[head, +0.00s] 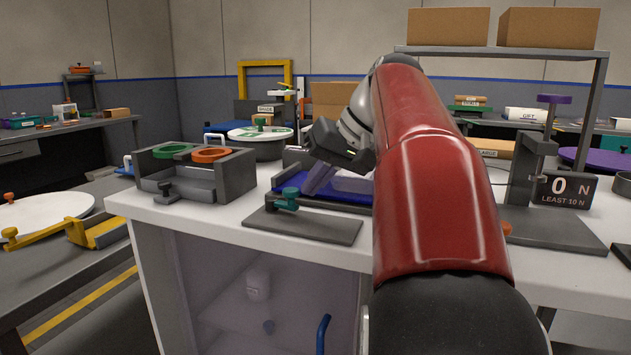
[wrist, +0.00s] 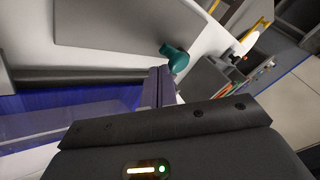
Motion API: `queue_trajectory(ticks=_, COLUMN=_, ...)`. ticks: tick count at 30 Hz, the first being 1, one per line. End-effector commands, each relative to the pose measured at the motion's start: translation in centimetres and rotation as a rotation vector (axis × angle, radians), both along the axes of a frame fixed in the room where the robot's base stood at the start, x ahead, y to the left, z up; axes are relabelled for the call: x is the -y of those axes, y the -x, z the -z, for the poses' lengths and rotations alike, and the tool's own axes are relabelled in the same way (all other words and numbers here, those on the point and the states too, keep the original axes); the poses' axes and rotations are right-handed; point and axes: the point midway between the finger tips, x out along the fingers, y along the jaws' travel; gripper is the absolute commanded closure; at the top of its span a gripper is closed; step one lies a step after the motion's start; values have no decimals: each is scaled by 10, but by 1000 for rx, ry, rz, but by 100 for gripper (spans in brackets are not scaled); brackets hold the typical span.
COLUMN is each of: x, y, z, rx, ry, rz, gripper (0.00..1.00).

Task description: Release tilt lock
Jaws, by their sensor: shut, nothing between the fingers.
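A teal knob or lever (head: 286,200), possibly the tilt lock, stands at the left part of a flat grey plate (head: 330,228) near the front of the white bench. It also shows in the wrist view (wrist: 175,57), just beyond my fingertips. My gripper (head: 314,187) points down with its purple fingers closed together and empty. It is above the blue surface (head: 345,203) behind the plate, a little right of the teal part. In the wrist view my closed fingers (wrist: 158,84) appear close to the teal part; I cannot tell whether they touch it.
A grey holder (head: 228,182) with green and orange rings (head: 210,155) stands left of the plate. A force display (head: 557,190) reading 0 N and a dark press stand at right. My red arm link hides the bench's middle right.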

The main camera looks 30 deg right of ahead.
Motion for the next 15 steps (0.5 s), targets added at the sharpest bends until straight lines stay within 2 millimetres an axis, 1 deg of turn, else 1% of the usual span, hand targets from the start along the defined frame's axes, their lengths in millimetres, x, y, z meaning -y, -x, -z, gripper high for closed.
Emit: queue_trajectory(ticks=15, x=-6, y=5, z=0, rx=0, ry=0, rz=82, gripper=100)
